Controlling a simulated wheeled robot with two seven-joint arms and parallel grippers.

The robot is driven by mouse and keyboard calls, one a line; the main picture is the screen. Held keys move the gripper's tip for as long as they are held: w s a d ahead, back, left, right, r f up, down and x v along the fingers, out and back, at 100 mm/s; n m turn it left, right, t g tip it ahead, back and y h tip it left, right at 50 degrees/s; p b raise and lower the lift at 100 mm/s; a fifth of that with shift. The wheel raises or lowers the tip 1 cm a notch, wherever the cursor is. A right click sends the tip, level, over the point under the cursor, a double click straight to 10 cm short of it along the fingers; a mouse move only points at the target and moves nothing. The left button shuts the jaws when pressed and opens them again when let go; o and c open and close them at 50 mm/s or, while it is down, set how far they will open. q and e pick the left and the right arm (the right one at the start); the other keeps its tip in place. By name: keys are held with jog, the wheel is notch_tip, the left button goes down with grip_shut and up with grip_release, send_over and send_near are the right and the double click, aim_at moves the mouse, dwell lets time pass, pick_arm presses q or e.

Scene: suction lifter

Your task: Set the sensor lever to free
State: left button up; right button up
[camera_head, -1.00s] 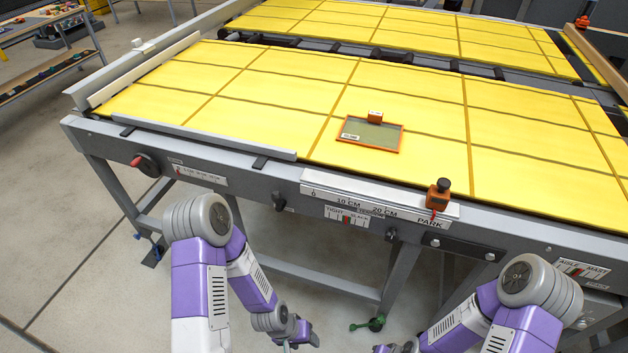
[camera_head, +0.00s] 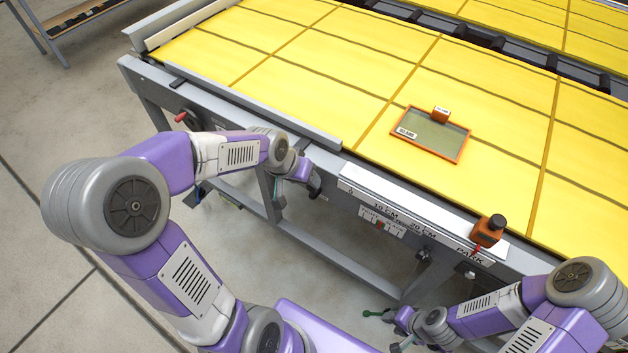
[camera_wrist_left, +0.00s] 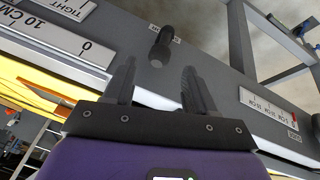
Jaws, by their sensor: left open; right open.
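In the left wrist view a black lever knob (camera_wrist_left: 162,42) sticks out of the grey side rail, with a small label behind it that I cannot read. I cannot tell for certain that it is the sensor lever, nor its setting. My left gripper (camera_wrist_left: 160,88) is open and empty. Its fingers point at the knob, which shows just past and between the fingertips, apparently not gripped. In the head view my left gripper (camera_head: 315,186) is at the table's front rail and hides that knob. My right gripper (camera_head: 397,343) is low at the bottom, in front of the table, open.
A red-handled switch (camera_head: 181,118) is on the rail to the left. A scale strip (camera_head: 400,208) carries an orange block with a black knob (camera_head: 489,231) at PARK. An orange-framed plate (camera_head: 431,134) lies on the yellow tabletop (camera_head: 330,55).

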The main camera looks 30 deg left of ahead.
aim_at(313, 189)
pick_arm(q)
jog(key=b+x, duration=0.1)
jog(key=x, duration=0.5)
jog(key=shift+f+b, duration=0.25)
jog(key=shift+b, duration=0.1)
grip_shut()
